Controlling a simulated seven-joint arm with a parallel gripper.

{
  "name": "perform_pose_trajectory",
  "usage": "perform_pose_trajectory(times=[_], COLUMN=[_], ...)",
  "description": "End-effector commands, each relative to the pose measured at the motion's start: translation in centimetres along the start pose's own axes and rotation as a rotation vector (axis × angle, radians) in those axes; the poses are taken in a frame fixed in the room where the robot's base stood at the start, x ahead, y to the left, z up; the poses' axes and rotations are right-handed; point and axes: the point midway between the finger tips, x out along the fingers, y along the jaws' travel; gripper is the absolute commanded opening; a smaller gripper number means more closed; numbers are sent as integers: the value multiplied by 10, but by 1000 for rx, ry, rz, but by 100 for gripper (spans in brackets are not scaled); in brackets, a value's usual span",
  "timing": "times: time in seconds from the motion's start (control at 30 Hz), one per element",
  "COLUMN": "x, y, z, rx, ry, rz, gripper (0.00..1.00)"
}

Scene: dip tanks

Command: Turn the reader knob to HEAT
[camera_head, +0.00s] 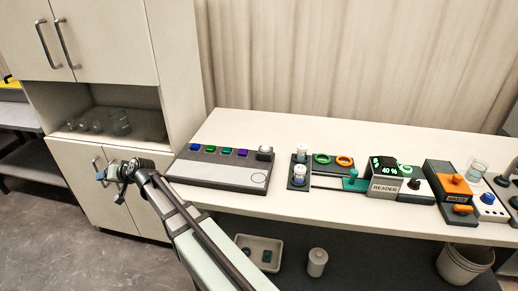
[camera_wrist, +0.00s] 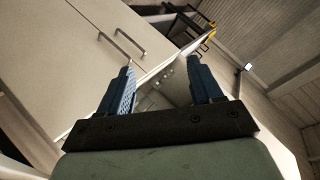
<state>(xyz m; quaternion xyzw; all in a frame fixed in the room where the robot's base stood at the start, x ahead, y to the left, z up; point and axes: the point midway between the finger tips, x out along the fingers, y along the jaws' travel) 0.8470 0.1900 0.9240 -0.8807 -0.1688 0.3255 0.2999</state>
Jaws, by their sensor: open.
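The reader (camera_head: 383,187) is a grey box marked READER on the bench, right of centre in the head view. Its dark display (camera_head: 388,167) shows green symbols and 40 %. A small dark knob (camera_head: 414,184) sits on the unit at the reader's right side. Its setting and any HEAT mark are too small to read. My gripper (camera_head: 112,174) is far to the left, off the bench's left end and in front of the cabinet. In the wrist view my gripper (camera_wrist: 160,78) has its two blue fingers apart with nothing between them.
A panel with coloured buttons (camera_head: 215,170) lies at the bench's left end. Capped vials (camera_head: 300,173) and green and orange rings (camera_head: 333,160) stand left of the reader. An orange-topped device (camera_head: 455,185) and glass beaker (camera_head: 477,170) are to its right. A cabinet (camera_head: 90,40) stands behind my gripper.

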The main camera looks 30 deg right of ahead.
Motion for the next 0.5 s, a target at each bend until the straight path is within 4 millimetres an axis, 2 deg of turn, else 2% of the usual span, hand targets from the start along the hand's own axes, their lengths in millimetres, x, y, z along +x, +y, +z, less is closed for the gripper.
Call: perform_pose_trajectory(times=[0.03,0.1,0.2,0.3,0.5], x=[-10,-28,-53,-78,-131], y=[0,13,41,73,144], z=[-29,-64,-97,-124,-163], rx=[14,43,80,117,200], ry=[29,54,67,71,70], rz=[-1,15,54,102,210], gripper=[65,65,65,65,65])
